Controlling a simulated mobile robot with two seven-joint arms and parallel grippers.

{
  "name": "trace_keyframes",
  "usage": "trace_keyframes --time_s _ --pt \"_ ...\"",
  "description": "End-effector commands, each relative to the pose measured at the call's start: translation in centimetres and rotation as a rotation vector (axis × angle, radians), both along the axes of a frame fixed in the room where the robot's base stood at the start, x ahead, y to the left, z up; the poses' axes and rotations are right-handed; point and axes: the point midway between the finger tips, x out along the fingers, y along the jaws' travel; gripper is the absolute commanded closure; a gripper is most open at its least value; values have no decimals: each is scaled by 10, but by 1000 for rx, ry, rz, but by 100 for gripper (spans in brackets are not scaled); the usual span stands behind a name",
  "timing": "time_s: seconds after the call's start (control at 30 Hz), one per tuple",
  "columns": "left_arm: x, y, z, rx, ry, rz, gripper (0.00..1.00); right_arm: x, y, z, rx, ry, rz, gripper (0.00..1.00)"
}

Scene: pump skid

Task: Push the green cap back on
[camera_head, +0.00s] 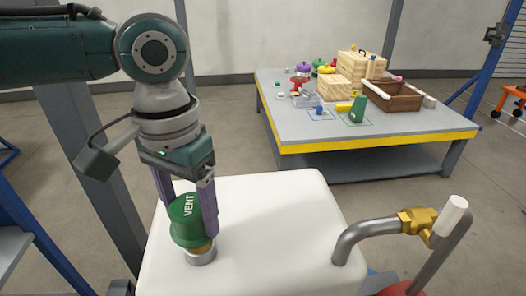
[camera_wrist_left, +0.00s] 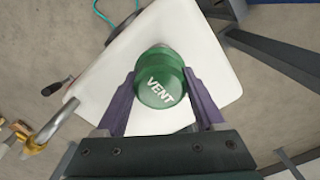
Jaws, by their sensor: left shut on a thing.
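The green cap (camera_head: 187,220), marked VENT, is at the top of a short metal neck (camera_head: 200,256) on a white tank (camera_head: 270,225). A brass-coloured band shows between the cap and the neck, and the cap looks slightly tilted. My left gripper (camera_head: 192,222) points down with its purple fingers shut on the cap from both sides. In the left wrist view the cap (camera_wrist_left: 160,82) sits between the two fingers (camera_wrist_left: 160,100) over the white tank. Whether the cap touches the neck all round is hidden. My right gripper is not in view.
A grey bent pipe with a brass valve (camera_head: 417,221) and white handle rises at the tank's right. A grey table (camera_head: 370,135) with a yellow edge, holding boxes and a brown crate (camera_head: 392,98), stands behind. A grey post is close at left.

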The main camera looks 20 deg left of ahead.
Motion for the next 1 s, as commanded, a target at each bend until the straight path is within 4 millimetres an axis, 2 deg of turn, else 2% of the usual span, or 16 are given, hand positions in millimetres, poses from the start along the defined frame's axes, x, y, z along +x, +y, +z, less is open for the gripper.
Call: trace_keyframes --time_s 1.0 --pt "0 0 -21 0 0 -1 100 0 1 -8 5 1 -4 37"
